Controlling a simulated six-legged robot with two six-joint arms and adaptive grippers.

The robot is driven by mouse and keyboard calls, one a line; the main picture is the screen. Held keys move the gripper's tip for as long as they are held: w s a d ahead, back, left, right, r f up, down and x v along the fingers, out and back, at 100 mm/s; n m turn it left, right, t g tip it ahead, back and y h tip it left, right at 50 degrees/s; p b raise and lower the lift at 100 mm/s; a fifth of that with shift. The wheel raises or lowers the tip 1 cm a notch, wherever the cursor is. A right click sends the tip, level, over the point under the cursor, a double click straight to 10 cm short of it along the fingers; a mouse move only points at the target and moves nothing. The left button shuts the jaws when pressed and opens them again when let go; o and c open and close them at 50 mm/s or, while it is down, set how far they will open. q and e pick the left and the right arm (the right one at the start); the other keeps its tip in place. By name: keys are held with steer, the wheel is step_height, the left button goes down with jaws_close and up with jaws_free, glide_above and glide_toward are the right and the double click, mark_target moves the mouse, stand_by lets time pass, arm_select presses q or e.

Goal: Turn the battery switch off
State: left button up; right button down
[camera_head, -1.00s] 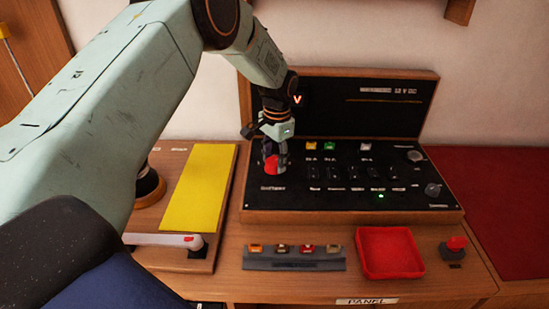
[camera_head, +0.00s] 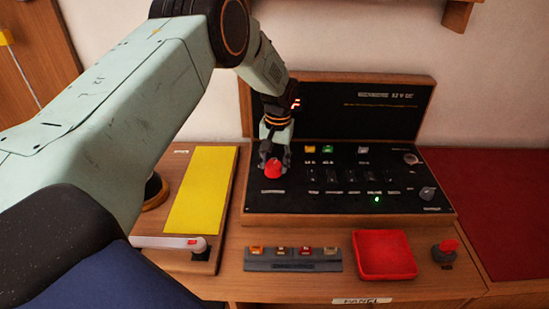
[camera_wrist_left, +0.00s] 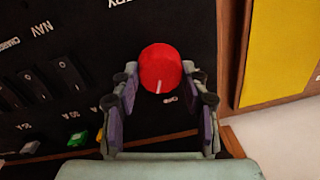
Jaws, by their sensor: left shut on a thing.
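The battery switch is a red round knob (camera_head: 273,169) at the left end of the black panel (camera_head: 340,197). In the left wrist view the red knob (camera_wrist_left: 161,68) shows a white pointer line, which points down and slightly left toward a small label on the panel. My left gripper (camera_head: 272,160) is at the knob from above, and its fingers (camera_wrist_left: 163,88) stand on both sides of it. It is shut on the knob. My right gripper is in neither view.
Rocker switches (camera_head: 341,175) and coloured fuses (camera_head: 327,148) sit right of the knob. In front are a fuse holder strip (camera_head: 293,266), a red tray (camera_head: 385,277) and a red-topped button (camera_head: 446,250). A yellow plate (camera_head: 203,190) lies left of the panel.

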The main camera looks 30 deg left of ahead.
arm_select(q)
steer(key=n, duration=0.4)
steer(key=shift+r+n+p, duration=0.1)
steer(key=shift+n+p, duration=0.2)
steer(key=shift+p, duration=0.1)
steer(key=shift+w, duration=0.1)
stand_by(0.4)
steer(key=o, duration=1.2)
steer(key=shift+r, duration=0.1)
steer(key=shift+c, duration=0.2)
